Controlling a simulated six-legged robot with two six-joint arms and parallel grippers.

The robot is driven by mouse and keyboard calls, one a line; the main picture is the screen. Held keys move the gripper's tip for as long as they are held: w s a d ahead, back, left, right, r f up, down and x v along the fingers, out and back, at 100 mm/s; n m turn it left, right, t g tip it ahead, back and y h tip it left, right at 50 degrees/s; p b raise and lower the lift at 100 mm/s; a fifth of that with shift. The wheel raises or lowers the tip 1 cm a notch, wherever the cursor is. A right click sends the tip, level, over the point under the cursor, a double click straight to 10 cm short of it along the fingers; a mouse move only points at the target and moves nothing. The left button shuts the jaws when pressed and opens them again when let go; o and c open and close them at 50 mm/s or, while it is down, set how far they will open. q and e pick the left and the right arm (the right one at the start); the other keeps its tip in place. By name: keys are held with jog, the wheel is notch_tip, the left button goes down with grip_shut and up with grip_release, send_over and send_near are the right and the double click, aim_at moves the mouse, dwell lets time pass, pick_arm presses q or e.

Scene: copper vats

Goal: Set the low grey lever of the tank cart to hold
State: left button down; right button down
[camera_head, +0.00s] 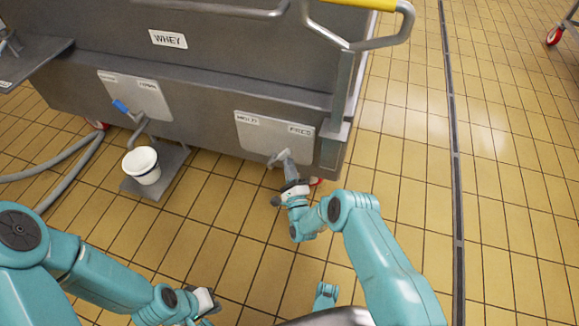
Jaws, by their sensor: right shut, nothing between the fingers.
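The tank cart (230,65) is a grey metal body with a WHEY label. Low on its right side is a pale plate (270,139), marked HOLD at its left; the right word is too small to read surely. The low grey lever (289,163) shows just below the plate, close to my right gripper (290,181). The gripper is shut with nothing between its fingers; it partly hides the lever's lower end, and I cannot tell whether they touch. My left gripper (209,301) is low over the floor, away from the lever; its fingers are unclear.
A second plate (137,95) at the left carries a blue-handled lever (121,106). A white bucket (142,165) stands on a grey stand below it. A grey hose (70,158) lies at the left. Tiled floor to the right is open, crossed by a drain strip (456,150).

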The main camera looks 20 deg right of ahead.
jog(key=shift+a+r+n, duration=0.1)
jog(key=shift+r+n, duration=0.15)
jog(key=shift+n, duration=0.05)
jog(key=shift+w+a+r+n+g+y+p, duration=0.25)
jog(key=shift+a+r+n+g+y+p, duration=0.1)
jog(key=shift+r+n+p, duration=0.25)
jog(key=shift+w+a+r+n+g+y+p, duration=0.25)
jog(key=shift+r+n+g+p, duration=0.1)
jog(key=shift+n+p, duration=0.3)
jog(key=w+a+r+n+g, duration=0.1)
jog(key=w+a+n+g, duration=0.3)
jog(key=a+n+g, duration=0.1)
jog(key=a+n, duration=0.1)
jog(key=n, duration=0.1)
jog(key=shift+a+r+n+b, duration=0.2)
jog(key=shift+n+b, duration=0.1)
jog(key=shift+n, duration=0.05)
jog(key=shift+w+a+r, duration=0.1)
jog(key=shift+w, duration=0.1)
